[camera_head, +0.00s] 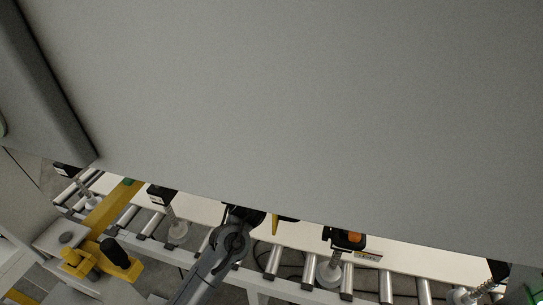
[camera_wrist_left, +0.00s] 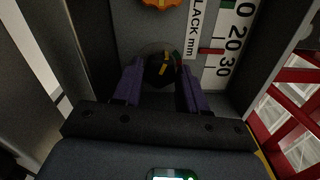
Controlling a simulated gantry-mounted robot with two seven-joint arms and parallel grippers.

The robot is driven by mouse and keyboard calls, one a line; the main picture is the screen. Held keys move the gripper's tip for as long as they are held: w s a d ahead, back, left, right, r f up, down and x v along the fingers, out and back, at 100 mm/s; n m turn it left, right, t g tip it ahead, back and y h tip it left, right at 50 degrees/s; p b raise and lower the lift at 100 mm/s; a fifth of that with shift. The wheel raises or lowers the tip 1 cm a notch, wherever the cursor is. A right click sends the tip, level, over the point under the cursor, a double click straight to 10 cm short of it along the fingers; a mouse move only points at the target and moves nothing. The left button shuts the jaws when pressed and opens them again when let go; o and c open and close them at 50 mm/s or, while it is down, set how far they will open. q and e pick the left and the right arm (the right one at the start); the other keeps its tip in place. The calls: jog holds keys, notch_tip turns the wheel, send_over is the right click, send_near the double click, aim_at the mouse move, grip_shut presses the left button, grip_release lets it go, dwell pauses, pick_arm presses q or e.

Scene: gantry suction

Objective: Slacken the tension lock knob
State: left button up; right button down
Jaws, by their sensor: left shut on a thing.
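A round black knob with a yellow mark (camera_wrist_left: 159,68), which looks like the tension lock knob, sits on a grey panel in the left wrist view. My left gripper (camera_wrist_left: 161,78) has its two purple fingers on either side of the knob and is shut on it. An orange knob (camera_wrist_left: 160,3) is cut off at the top edge above it. A white scale label (camera_wrist_left: 213,55) with black numbers and a red mark is to its right. In the head view a dark grey arm (camera_head: 222,258) rises from the bottom; its fingertips are hidden. My right gripper is not in view.
A large grey surface (camera_head: 290,110) blocks most of the head view. Below it runs a roller conveyor (camera_head: 272,262) with several suction cups above it. A yellow bracket with a black handle (camera_head: 115,254) stands at the left. A red frame (camera_wrist_left: 292,88) is at the right of the wrist view.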

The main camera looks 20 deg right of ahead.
pick_arm(q)
jog(key=shift+n, duration=0.3)
jog(key=o, duration=1.1)
jog(key=shift+c, duration=0.2)
jog(key=shift+s+a, duration=0.1)
jog(key=b+v, duration=0.2)
jog(key=v, duration=0.8)
jog(key=shift+s, duration=0.2)
jog(key=shift+a, duration=0.1)
